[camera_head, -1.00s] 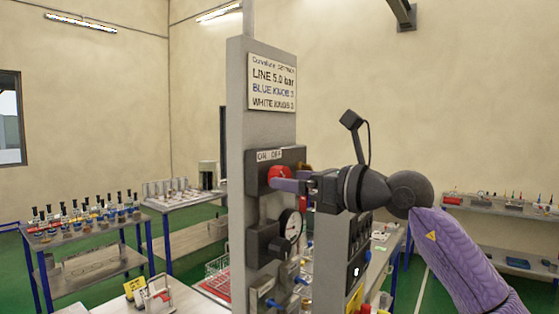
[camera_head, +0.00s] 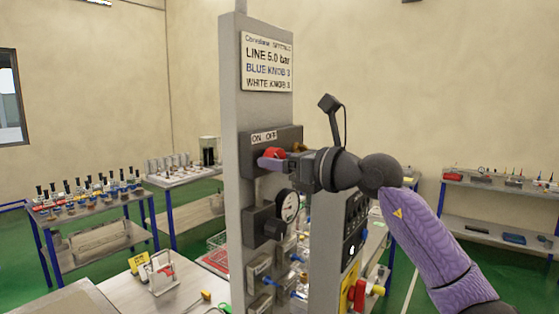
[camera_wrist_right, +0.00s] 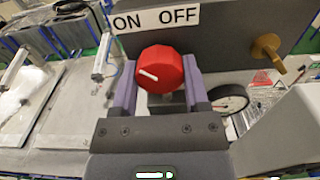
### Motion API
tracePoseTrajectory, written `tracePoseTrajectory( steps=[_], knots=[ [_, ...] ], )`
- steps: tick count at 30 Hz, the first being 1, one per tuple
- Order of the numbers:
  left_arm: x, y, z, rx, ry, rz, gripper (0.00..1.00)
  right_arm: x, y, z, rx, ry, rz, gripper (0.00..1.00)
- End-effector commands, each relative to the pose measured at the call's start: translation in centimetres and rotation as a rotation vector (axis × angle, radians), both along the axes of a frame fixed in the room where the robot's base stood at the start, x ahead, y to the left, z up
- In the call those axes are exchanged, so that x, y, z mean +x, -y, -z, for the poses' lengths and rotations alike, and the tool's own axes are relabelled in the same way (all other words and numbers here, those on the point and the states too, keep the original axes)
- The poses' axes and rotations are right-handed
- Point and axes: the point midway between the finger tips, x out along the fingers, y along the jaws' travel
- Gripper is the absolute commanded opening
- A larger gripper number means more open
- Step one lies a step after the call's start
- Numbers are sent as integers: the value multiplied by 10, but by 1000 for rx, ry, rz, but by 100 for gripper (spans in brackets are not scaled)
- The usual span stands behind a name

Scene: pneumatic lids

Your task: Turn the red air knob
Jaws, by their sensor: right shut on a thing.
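The red air knob (camera_head: 272,154) is on a dark box under an ON OFF label (camera_head: 264,137) on a grey column. In the right wrist view the red knob (camera_wrist_right: 160,75) has a white mark pointing to the upper left, toward the ON side. My right gripper (camera_head: 274,161) reaches it from the right; in the wrist view its two purple fingers (camera_wrist_right: 160,90) stand on either side of the knob, shut on it. My left gripper is not in view.
A pressure gauge (camera_head: 289,205) sits below the knob, and a brass fitting (camera_wrist_right: 267,52) is to its right. A sign (camera_head: 267,62) hangs above. A table with bottles (camera_head: 90,206) stands at left, a shelf (camera_head: 500,186) at right.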

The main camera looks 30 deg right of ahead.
Motion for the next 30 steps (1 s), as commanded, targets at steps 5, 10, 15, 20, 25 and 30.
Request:
tracePoseTrajectory(
  steps=[5, 10, 15, 20, 25, 30],
  knots=[
    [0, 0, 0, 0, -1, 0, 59, 0, 0, -1, 11, -2, 0, 0],
    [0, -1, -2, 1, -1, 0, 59, 0, 0, -1, 65, -25, 0, 0],
    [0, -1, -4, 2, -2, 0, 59, 0, 0, -2, 172, -68, 0, 0],
    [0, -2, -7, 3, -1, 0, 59, 0, 0, -2, 309, -125, 0, 0],
    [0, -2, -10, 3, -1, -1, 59, 0, 0, -2, 459, -187, 0, 0],
    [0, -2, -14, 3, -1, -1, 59, 0, 0, -2, 608, -249, -1, 0]
  ],
)
